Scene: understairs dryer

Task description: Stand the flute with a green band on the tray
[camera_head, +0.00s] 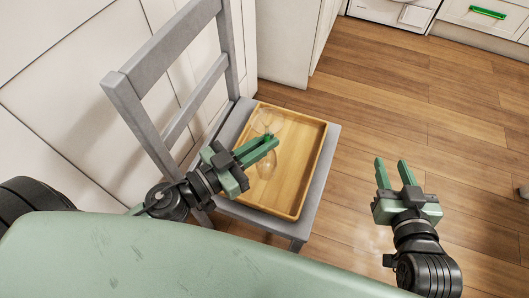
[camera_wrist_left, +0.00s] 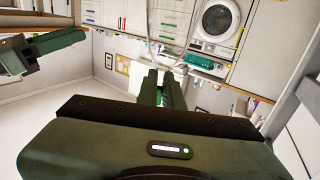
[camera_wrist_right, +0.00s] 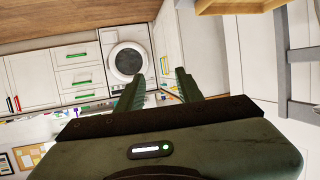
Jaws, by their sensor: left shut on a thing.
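The clear glass flute (camera_head: 267,120) is at my left gripper (camera_head: 269,148), over the wooden tray (camera_head: 311,166) on the chair seat. A small bit of green, perhaps its band, shows right by the fingertips. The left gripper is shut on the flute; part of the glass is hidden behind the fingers. In the left wrist view the fingers (camera_wrist_left: 163,88) are close together, with faint glass outlines above them. I cannot tell whether the flute's foot touches the tray. My right gripper (camera_head: 390,165) is open and empty over the floor, right of the chair.
The grey chair (camera_head: 147,60) has its slatted back at the left, beside a white panelled wall. Its seat bears the tray, whose raised rim surrounds a bare base. Wooden floor (camera_head: 420,105) is clear at the right. White cabinets (camera_head: 285,40) stand at the back.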

